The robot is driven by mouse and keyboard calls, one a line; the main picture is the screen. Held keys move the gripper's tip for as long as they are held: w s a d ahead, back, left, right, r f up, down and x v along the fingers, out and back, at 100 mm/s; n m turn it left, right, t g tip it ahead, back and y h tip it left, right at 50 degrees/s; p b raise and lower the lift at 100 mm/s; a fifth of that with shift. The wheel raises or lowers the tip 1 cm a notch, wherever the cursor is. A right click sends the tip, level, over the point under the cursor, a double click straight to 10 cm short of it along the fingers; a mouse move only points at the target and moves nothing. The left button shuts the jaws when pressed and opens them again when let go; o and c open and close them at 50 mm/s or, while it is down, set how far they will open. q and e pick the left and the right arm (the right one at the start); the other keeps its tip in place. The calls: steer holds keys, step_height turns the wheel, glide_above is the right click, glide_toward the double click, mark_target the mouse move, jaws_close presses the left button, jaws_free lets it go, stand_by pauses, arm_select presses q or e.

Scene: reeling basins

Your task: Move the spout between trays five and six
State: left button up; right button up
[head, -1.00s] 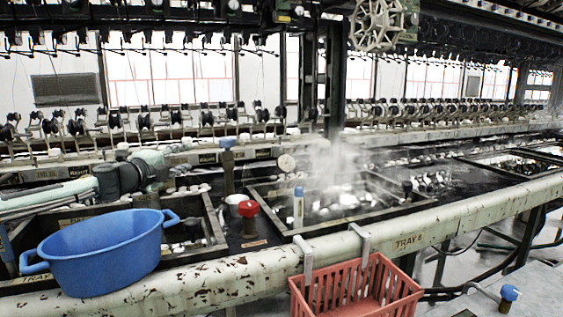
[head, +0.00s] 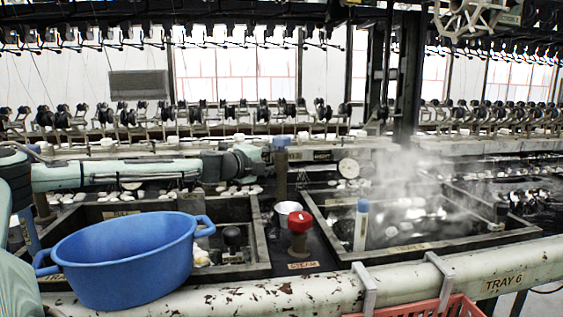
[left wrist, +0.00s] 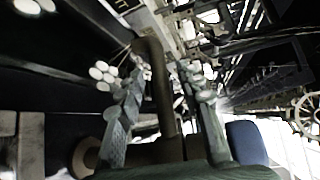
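The spout (head: 281,172), a brown upright pipe with a blue top, stands between the left basin and the steaming right basin. My left gripper (head: 262,157) reaches in level from the left, close beside the pipe's upper part. In the left wrist view its two fingers (left wrist: 163,105) are apart, with the brown pipe (left wrist: 158,80) between them. Gaps seem to show beside the pipe; contact is unclear. A blue part (left wrist: 245,142) shows right of the fingers. My right gripper is in neither view.
A blue tub (head: 125,262) stands at the front left on the rail. A red basket (head: 440,308) hangs in front; steam rises from the right basin.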

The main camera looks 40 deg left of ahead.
arm_select(q)
steer(key=shift+w, duration=0.2)
jaws_close()
stand_by(0.4)
